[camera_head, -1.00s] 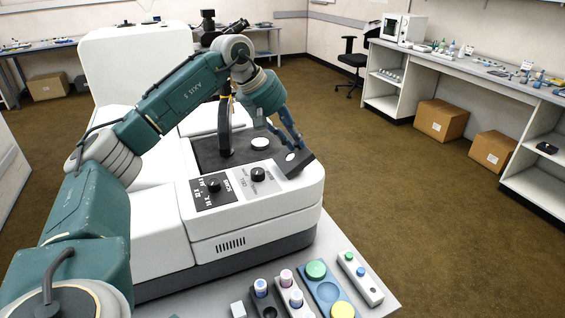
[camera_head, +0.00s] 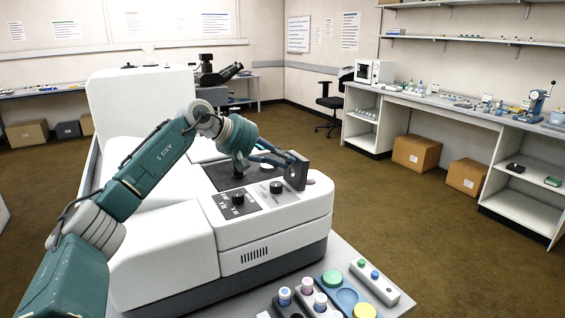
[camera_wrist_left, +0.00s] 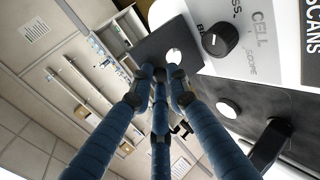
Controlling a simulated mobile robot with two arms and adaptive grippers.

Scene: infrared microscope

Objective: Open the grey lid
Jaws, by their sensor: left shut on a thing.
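The grey lid is a small dark square plate (camera_head: 297,174) at the right front corner of the white microscope body (camera_head: 275,213). It stands steeply tilted, almost upright. My left gripper (camera_head: 286,160) is shut on it with its blue fingers, reaching in from the left. In the left wrist view the fingertips (camera_wrist_left: 160,76) meet at the plate's edge, and the plate (camera_wrist_left: 150,46) shows a pale round spot. The fingers hide part of the plate. My right gripper is not in view.
A control panel with black knobs (camera_head: 276,187) lies just left of the lid. A dark upright arm stands on the black stage behind it, also in the left wrist view (camera_wrist_left: 268,148). Coloured vials and caps (camera_head: 332,278) sit on the front shelf.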

